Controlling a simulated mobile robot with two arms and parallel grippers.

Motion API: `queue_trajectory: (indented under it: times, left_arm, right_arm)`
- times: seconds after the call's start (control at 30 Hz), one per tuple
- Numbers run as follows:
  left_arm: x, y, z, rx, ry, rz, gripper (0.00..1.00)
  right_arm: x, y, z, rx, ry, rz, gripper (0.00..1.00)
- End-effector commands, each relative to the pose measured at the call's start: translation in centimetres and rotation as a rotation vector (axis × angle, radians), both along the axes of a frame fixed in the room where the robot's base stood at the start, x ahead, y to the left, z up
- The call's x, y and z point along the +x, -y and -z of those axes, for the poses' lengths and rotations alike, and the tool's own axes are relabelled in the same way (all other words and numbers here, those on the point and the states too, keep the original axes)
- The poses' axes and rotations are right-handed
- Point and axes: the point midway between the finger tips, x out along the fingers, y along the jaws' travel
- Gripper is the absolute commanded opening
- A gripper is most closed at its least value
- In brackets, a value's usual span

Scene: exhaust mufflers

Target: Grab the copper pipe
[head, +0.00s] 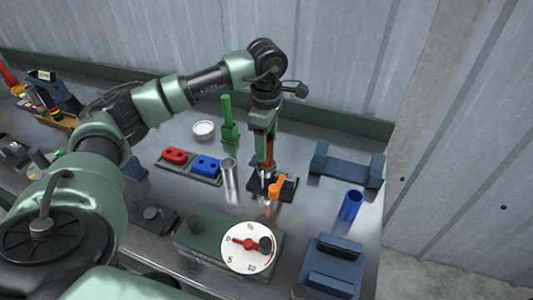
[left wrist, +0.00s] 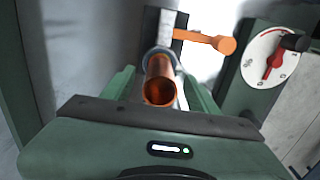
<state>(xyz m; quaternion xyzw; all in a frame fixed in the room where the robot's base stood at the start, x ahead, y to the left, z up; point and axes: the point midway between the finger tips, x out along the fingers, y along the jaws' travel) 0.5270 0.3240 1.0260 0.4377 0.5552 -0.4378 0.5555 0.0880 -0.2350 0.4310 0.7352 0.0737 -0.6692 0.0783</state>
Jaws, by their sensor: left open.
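The copper pipe (left wrist: 160,68) shows in the left wrist view with its open end toward the camera. It stands in a dark clamp base (head: 287,186) with an orange lever (head: 277,187). In the head view the copper pipe (head: 269,154) is partly hidden by my gripper. My left gripper (head: 266,150) points down over the pipe and is open. In the left wrist view its green fingers (left wrist: 160,88) lie on either side of the pipe, with no clear grip on it. My right gripper is out of view.
A metal cylinder (head: 229,173), red block (head: 175,155) and blue block (head: 207,165) stand left of the clamp. A green post (head: 228,118) is behind. A dial box (head: 190,243) is in front. A blue tube (head: 351,205) and dark cradle (head: 345,170) are right.

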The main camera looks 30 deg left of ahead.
Motion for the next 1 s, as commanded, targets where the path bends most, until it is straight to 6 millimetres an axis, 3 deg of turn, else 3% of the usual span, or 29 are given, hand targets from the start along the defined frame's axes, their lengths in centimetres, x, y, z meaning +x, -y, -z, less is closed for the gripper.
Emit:
queue_trajectory:
  times: [0.03,0.2,0.47,0.67,0.7,1.0]
  left_arm:
    - [-0.1,0.0,0.5,0.002,-0.006,0.0,0.59]
    - [-0.1,0.0,2.6,0.001,-0.002,-0.001,0.59]
    - [0.0,0.0,3.0,0.0,0.0,0.0,0.59]
    - [0.0,0.0,2.9,0.0,0.0,0.0,0.03]
    - [0.0,0.0,2.9,0.0,0.0,0.0,0.0]
    - [0.0,0.0,2.8,0.0,0.002,0.0,0.0]
  right_arm:
    - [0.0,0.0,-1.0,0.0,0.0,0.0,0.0]
    - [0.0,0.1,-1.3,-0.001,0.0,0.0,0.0]
    - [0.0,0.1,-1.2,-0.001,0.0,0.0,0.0]
    - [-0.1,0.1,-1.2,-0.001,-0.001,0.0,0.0]
    - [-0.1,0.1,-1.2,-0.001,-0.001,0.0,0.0]
    - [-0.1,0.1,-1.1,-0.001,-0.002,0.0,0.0]
